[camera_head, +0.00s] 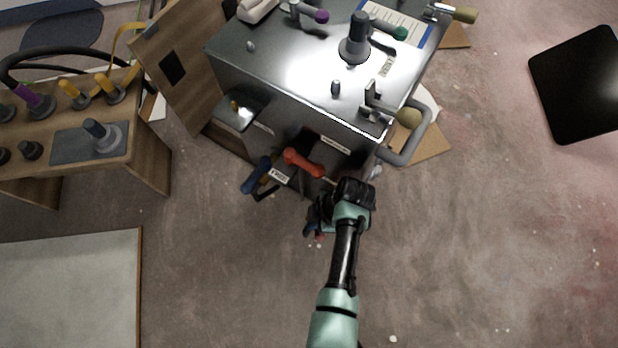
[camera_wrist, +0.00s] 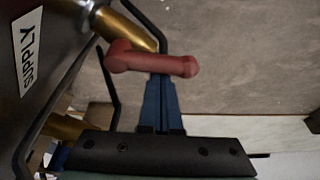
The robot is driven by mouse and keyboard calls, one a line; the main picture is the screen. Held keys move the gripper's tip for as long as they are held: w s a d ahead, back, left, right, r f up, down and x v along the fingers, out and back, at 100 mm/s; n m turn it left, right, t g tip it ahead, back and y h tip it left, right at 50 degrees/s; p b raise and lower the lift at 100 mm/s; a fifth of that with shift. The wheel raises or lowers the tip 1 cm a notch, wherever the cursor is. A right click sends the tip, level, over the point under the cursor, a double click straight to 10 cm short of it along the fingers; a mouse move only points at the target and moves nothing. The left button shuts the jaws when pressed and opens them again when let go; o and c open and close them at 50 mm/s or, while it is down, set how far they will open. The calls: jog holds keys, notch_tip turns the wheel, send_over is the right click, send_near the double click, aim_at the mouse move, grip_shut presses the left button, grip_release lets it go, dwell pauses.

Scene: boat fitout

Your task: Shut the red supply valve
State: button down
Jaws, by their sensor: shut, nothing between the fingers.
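The red supply valve handle (camera_head: 303,162) sticks out from the front of the grey metal cabinet in the head view. In the wrist view the red handle (camera_wrist: 150,63) lies crosswise, with a brass stem at its left part. A white SUPPLY label (camera_wrist: 27,50) is on the panel to its left. My gripper (camera_wrist: 161,88) is shut and empty, its blue fingers pointing at the handle. The handle overlaps the fingertips in the picture; I cannot tell whether they touch. In the head view my wrist is just below and right of the handle, and the fingertips are hard to make out.
A blue handle (camera_head: 256,176) sits left of the red one. Thin dark guard bars (camera_wrist: 112,85) run beside the valve. A grey tube handle (camera_head: 407,150) juts from the cabinet's right corner. A wooden bench (camera_head: 150,165) stands left. The floor to the right is mostly clear.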

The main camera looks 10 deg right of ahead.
jog(key=shift+s+d+n+g, duration=0.1)
jog(key=shift+d+n+g, duration=0.35)
jog(key=shift+n, duration=0.55)
jog(key=shift+s+d, duration=0.1)
jog(key=shift+d, duration=0.1)
jog(key=d, duration=0.2)
jog(key=shift+d+p, duration=0.3)
jog(key=shift+w+d, duration=0.25)
notch_tip(320, 180, up, 10)
jog(key=p, duration=0.6)
